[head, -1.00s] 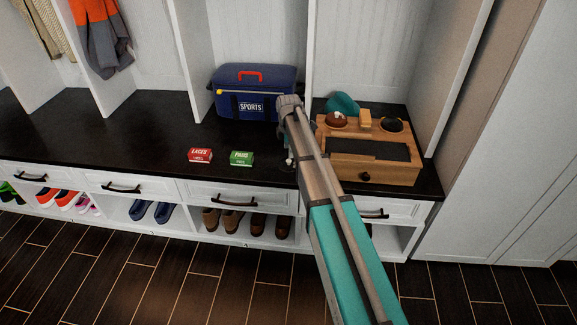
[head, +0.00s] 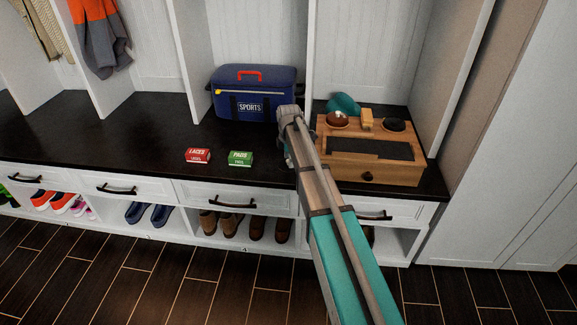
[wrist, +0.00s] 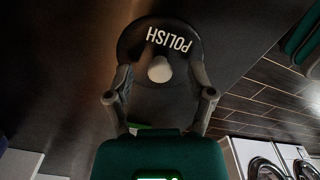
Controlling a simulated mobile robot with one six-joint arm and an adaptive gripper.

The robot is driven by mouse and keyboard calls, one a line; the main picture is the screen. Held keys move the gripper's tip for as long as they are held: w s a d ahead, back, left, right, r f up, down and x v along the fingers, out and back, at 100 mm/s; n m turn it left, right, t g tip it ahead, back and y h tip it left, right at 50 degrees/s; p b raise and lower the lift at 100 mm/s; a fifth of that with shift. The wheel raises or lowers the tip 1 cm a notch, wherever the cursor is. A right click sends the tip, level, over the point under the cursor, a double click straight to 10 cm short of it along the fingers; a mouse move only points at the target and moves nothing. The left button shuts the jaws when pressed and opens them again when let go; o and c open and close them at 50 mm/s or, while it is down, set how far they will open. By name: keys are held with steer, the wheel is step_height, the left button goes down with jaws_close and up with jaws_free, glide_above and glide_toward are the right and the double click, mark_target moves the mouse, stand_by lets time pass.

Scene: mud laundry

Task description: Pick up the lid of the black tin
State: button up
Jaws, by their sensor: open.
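The black tin's round lid (wrist: 140,45) shows in the wrist view, with white "POLISH" lettering and a pale knob (wrist: 160,69) standing up from it. My gripper (wrist: 160,72) is open, with one finger on each side of the knob and a gap to it on both sides. The fingers overlap the near part of the lid in the picture. I cannot tell how far the fingertips are above it. In the head view my arm reaches over the dark bench top and hides the tin and most of my gripper (head: 291,157).
A wooden shoe-care box (head: 368,173) with a brown item, a brush and a dark round item stands close right of my arm. A blue SPORTS bag (head: 254,92) is behind left. Red LACES (head: 198,156) and green PADS (head: 240,158) boxes lie left, near the bench's front edge.

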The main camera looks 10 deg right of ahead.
steer(key=shift+c, duration=0.3)
steer(key=c, duration=0.9)
steer(key=shift+r, duration=0.1)
step_height(320, 180, up, 3)
steer(key=p, duration=0.2)
steer(key=shift+f+p, duration=0.2)
steer(key=shift+p, duration=0.2)
steer(key=s+a+r+p, duration=0.1)
steer(key=s+r+p, duration=0.9)
steer(key=s, duration=0.4)
steer(key=shift+s+r, duration=0.1)
steer(key=shift+s, duration=0.1)
